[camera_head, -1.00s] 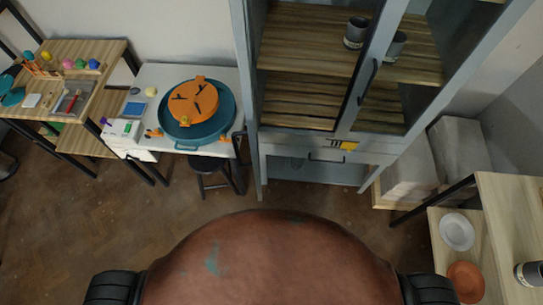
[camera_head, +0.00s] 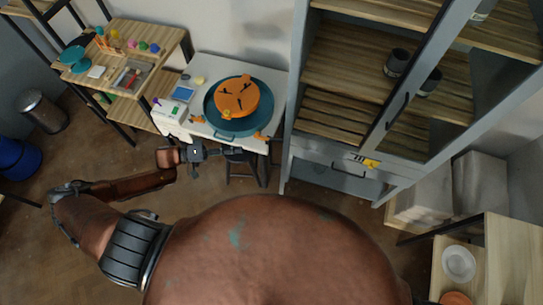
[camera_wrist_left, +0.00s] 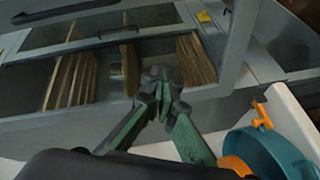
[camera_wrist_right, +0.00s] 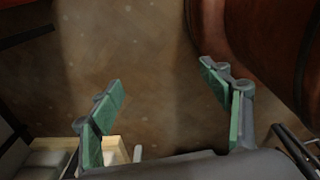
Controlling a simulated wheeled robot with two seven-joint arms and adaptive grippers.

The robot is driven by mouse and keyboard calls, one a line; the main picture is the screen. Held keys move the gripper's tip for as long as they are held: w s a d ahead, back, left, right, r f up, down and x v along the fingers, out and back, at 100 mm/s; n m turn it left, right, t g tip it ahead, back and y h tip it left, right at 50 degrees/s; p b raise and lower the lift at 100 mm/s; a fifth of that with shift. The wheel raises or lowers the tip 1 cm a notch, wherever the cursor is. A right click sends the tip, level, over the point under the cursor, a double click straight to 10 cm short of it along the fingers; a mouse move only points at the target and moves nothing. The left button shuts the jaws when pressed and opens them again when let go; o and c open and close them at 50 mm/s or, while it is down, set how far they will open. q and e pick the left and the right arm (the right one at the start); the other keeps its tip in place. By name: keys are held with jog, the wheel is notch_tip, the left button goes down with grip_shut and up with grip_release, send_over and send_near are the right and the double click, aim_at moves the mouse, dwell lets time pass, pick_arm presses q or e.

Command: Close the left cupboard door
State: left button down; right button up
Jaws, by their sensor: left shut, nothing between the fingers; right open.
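The grey cupboard (camera_head: 330,150) stands at the right of centre in the head view. Its left door (camera_head: 300,80) appears swung open and seen nearly edge-on, with the shelves bare behind the opening. The right door, with a dark handle (camera_head: 397,108), looks closed. My left gripper (camera_head: 208,152) is shut and empty, in front of the white table and left of the cupboard, apart from the door. In the left wrist view its fingertips (camera_wrist_left: 160,80) show in front of grey frames and wooden slats. My right gripper (camera_wrist_right: 165,88) is open and empty above the floor.
A white table (camera_head: 275,100) with a teal basin (camera_head: 215,118) and orange disc (camera_head: 238,97) stands left of the cupboard. A stool (camera_head: 240,158) is under it. A wooden table (camera_head: 490,230) with a white bowl (camera_head: 459,262) is at right. Floor at left is mostly open.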

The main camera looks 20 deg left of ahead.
aim_at(271, 162)
pick_arm(q)
jog(key=s+d+r+n+g+h+p, duration=0.1)
jog(key=s+d+r+g+h+p, duration=0.2)
jog(key=s+r, duration=0.65)
jog(key=shift+g, duration=0.6)
jog(key=w+d+p, duration=0.1)
jog(key=d, duration=0.3)
jog(key=w+d+r, duration=0.1)
jog(key=d, duration=0.3)
jog(key=w+d+p, duration=0.1)
jog(key=d, duration=0.4)
jog(key=shift+w+r+p, duration=0.3)
jog(key=shift+r, duration=0.05)
pick_arm(e)
notch_tip(271, 162, up, 6)
jog(key=w, duration=0.1)
jog(key=shift+w+r, duration=0.25)
